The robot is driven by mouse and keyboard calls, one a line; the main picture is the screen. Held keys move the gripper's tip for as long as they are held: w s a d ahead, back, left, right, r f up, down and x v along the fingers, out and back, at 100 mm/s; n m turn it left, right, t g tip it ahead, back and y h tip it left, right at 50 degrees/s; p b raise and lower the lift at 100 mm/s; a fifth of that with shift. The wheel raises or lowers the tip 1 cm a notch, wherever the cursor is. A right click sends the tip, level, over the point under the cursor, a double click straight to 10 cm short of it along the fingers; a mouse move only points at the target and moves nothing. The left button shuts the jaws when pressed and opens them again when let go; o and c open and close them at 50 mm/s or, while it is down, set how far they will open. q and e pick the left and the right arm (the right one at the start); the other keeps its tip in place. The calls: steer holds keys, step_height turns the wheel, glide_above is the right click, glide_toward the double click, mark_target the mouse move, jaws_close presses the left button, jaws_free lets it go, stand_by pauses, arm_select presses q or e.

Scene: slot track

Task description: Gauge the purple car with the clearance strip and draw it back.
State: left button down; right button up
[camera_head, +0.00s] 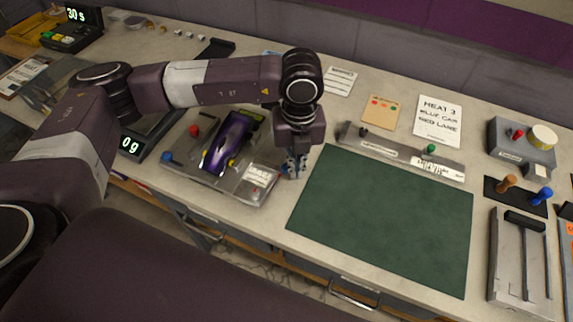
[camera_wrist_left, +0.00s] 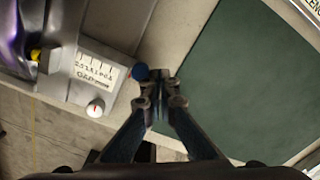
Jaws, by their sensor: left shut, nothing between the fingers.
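The purple car (camera_head: 231,138) sits in a grey fixture (camera_head: 190,170) left of the green mat. Its purple side also shows at the left edge of the wrist view (camera_wrist_left: 8,42). My left gripper (camera_head: 291,170) is just right of the fixture, pointing down, shut and empty. In the wrist view its fingertips (camera_wrist_left: 160,86) are together beside a round blue knob (camera_wrist_left: 140,72); I cannot tell if they touch. A scale plate marked GAP (camera_wrist_left: 92,72) is on the fixture's right end. I cannot clearly make out the clearance strip. My right gripper is not in view.
A green mat (camera_head: 385,220) lies bare right of the gripper. A grey rail with a green knob (camera_head: 431,149) stands behind it. A scale display (camera_head: 131,145) is left of the fixture. Grey devices (camera_head: 521,148) and pegs (camera_head: 507,183) are at the right.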

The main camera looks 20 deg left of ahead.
arm_select(q)
steer(key=shift+a, duration=1.45)
stand_by(0.5)
steer(key=shift+d+b, duration=0.3)
steer(key=shift+b, duration=0.2)
stand_by(0.5)
steer(key=shift+d, duration=0.1)
steer(key=shift+r+p, duration=2.15)
steer(key=shift+r, duration=1.9)
steer(key=shift+f, duration=0.1)
